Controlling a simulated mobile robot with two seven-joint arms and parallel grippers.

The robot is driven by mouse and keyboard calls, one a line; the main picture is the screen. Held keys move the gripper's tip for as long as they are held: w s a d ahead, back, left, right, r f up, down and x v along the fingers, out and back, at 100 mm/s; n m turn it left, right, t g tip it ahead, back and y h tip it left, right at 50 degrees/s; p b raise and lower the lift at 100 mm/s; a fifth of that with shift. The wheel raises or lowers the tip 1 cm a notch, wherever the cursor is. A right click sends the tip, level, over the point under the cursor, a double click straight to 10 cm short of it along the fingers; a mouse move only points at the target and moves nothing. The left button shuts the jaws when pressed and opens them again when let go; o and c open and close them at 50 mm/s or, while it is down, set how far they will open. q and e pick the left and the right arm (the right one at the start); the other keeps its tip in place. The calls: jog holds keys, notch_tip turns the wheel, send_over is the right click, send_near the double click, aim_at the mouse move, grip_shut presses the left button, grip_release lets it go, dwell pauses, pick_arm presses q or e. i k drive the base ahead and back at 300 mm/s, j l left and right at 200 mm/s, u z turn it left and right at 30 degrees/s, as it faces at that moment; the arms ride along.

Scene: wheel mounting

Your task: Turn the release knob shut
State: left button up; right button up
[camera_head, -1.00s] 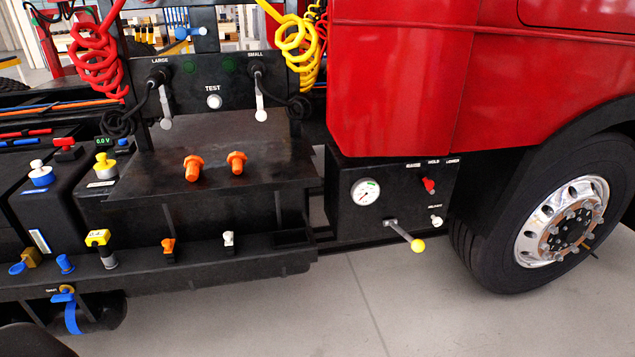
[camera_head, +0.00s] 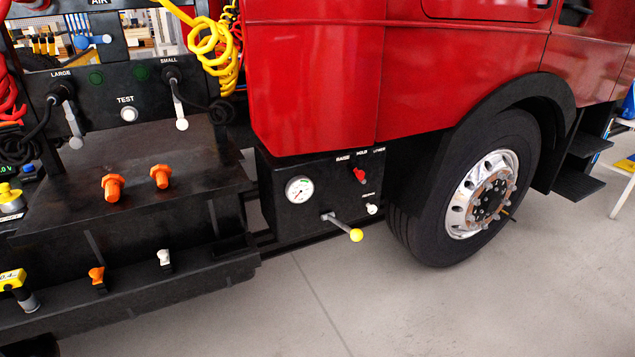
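The release knob (camera_head: 372,209) is a small white knob on the right part of the front of a black control box (camera_head: 285,228), below the red truck cab. A small label sits just above it, too small to read surely. Whether the knob is open or shut cannot be told. On the same box are a round white gauge (camera_head: 299,189), a red lever (camera_head: 360,175) under the labels RAISE, HOLD and LOWER, and a pump handle with a yellow ball end (camera_head: 356,235) that sticks out below the knob. Neither of my grippers is in view.
The front wheel (camera_head: 481,195) stands right of the box. Left is a black chassis bench with orange knobs (camera_head: 160,176) and a ledge with small orange and white switches. The floor (camera_head: 400,310) in front is clear. A black step (camera_head: 579,187) is at the right.

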aim_at(372, 209)
jog(key=i+l, duration=0.25)
jog(key=l, duration=0.2)
jog(key=i+l+u, duration=0.1)
jog(key=i+l, duration=0.15)
jog(key=l, duration=0.15)
jog(key=i+l, duration=0.25)
jog(key=l, duration=0.25)
jog(key=i+l+u, duration=0.1)
jog(key=l, duration=0.35)
jog(key=i+l, duration=0.35)
jog(key=i+l+u, duration=0.1)
jog(key=l, duration=0.5)
jog(key=i+l, duration=0.3)
jog(key=l, duration=0.15)
jog(key=i+l+u, duration=0.1)
jog(key=l, duration=0.4)
jog(key=i, duration=0.1)
